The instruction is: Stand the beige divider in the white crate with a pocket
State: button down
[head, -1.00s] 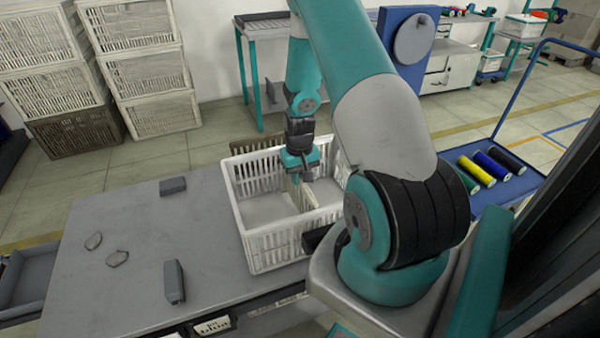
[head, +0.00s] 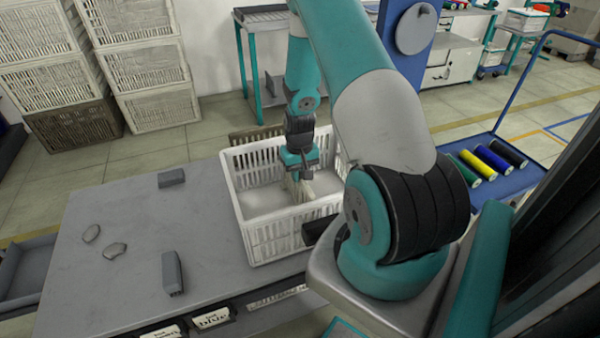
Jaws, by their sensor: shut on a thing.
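The white crate (head: 277,245) stands on the right part of the grey table, open at the top. My gripper (head: 299,177) points down inside the crate opening, shut on the beige divider (head: 300,190). The divider is roughly upright between the side walls, and part of it is hidden by my gripper. I cannot tell whether its lower edge touches the crate floor or sits in a pocket. My arm hides the crate's right side.
The grey table (head: 125,210) carries two dark grey blocks (head: 172,178) and two flat grey pieces (head: 114,250) left of the crate. A brown slatted thing (head: 247,136) shows behind the crate. A blue cart (head: 520,177) with coloured bobbins stands at the right.

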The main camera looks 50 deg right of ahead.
jog(key=c, duration=1)
grip_release()
jog(key=shift+o, duration=0.2)
jog(key=shift+r, duration=0.1)
notch_tip(320, 180, up, 17)
jog(key=shift+p, duration=0.35)
jog(key=shift+r, duration=0.1)
